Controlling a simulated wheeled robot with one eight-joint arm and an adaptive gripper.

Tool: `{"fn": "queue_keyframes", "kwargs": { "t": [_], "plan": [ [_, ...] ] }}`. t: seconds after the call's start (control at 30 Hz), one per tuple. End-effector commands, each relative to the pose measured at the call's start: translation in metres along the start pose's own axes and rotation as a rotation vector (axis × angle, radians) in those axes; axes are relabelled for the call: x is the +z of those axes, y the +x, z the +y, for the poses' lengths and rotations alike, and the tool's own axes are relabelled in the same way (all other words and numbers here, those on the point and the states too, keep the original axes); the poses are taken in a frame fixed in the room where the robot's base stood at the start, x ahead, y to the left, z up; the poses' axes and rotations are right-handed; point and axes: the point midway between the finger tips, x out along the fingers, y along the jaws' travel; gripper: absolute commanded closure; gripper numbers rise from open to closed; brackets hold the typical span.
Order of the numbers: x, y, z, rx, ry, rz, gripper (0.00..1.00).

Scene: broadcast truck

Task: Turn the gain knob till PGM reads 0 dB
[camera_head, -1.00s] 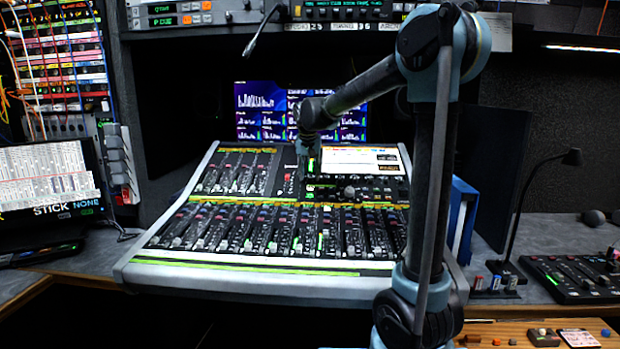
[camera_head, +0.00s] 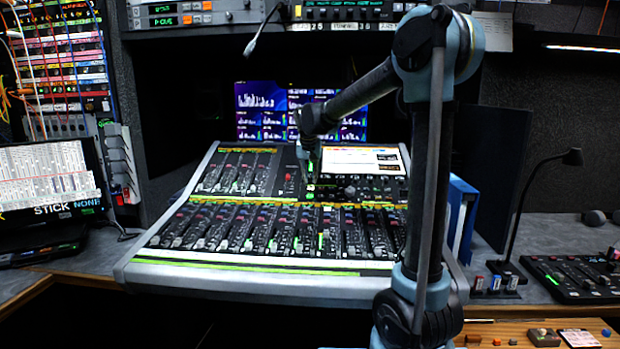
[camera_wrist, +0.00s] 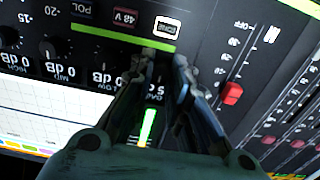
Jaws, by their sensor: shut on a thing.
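My gripper (camera_wrist: 164,58) has its two fingers on either side of the gain knob (camera_wrist: 164,71) in the wrist view. The fingers and dark gap hide most of the knob. A gain label with a dB figure is partly covered, so its value is unclear. A bright green vertical bar (camera_wrist: 148,128) shows below it; I cannot read a PGM label there. In the head view my gripper (camera_head: 309,186) is down at the upper middle of the mixing console (camera_head: 250,263), small and dark, left of the console's lit screen (camera_head: 362,158).
In the wrist view, other knobs (camera_wrist: 50,68) stand in a row to the left. A red fader cap (camera_wrist: 231,93) is close to the right finger. A multi-panel monitor (camera_head: 262,105) stands behind the console. A desk lamp (camera_head: 572,157) stands to the right.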

Motion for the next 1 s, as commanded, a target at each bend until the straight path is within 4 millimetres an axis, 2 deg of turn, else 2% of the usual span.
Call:
{"fn": "queue_keyframes", "kwargs": {
  "t": [0.7, 1.0],
  "plan": [
    [-0.0004, -0.0001, -0.0006, 0.004, -0.407, 0.001, 1.00],
    [-0.0005, -0.0002, -0.0007, 0.005, -0.499, 0.001, 1.00]
  ]
}}
